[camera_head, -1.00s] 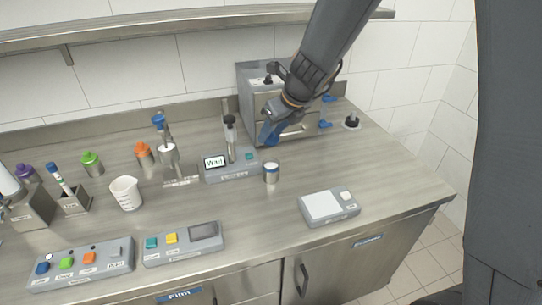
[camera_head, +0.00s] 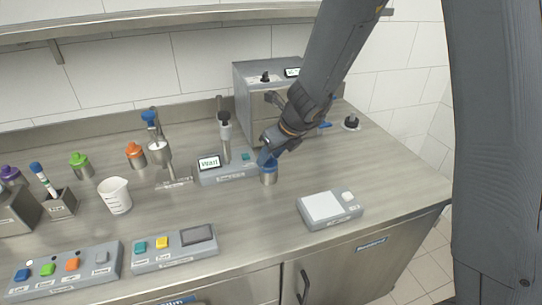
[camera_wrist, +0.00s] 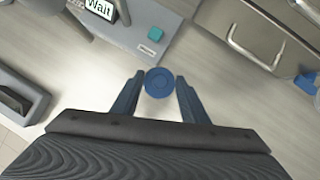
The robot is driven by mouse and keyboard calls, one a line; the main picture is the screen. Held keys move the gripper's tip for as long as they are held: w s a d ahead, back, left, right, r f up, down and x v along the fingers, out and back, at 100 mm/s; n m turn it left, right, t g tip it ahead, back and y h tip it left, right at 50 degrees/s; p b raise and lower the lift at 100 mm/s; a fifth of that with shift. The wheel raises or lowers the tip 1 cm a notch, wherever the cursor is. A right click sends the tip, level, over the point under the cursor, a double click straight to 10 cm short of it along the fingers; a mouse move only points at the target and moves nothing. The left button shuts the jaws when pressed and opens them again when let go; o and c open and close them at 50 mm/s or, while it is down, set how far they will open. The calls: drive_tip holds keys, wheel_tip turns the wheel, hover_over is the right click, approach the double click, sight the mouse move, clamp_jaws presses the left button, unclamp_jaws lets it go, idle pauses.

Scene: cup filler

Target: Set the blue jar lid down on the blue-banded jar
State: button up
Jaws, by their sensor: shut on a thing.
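My gripper (camera_head: 268,158) is shut on the blue jar lid, which shows as a round blue disc (camera_wrist: 159,82) between the two blue fingers in the wrist view. In the head view the lid is mostly hidden by the fingers. The jar (camera_head: 269,176), a small metal cylinder, stands upright on the counter directly below the fingers. I cannot tell whether the lid touches the jar's rim or is slightly above it. The jar's band cannot be made out, and the wrist view does not show the jar.
A grey device with a "Wait" screen (camera_head: 226,168) stands just left of the jar. A steel cabinet (camera_head: 252,105) is behind. A scale (camera_head: 329,208) lies to the front right. A beaker (camera_head: 115,195) and button panels (camera_head: 174,247) are to the left. The counter before the jar is clear.

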drive_tip(key=shift+f, duration=0.15)
drive_tip(key=o, duration=1)
drive_tip(key=p+v, duration=0.4)
drive_tip(key=v, duration=0.8)
drive_tip(key=s+d+f+n+g+h, duration=0.1)
drive_tip(key=s+d+n, duration=0.5)
drive_tip(key=n, duration=0.8)
drive_tip(key=s+d+f+n+g+h, duration=0.2)
drive_tip(key=s+d+n, duration=0.5)
drive_tip(key=s+n, duration=0.4)
drive_tip(key=f+n, duration=0.1)
drive_tip(key=n, duration=0.2)
drive_tip(key=shift+h, duration=0.4)
drive_tip(key=shift+s, duration=0.1)
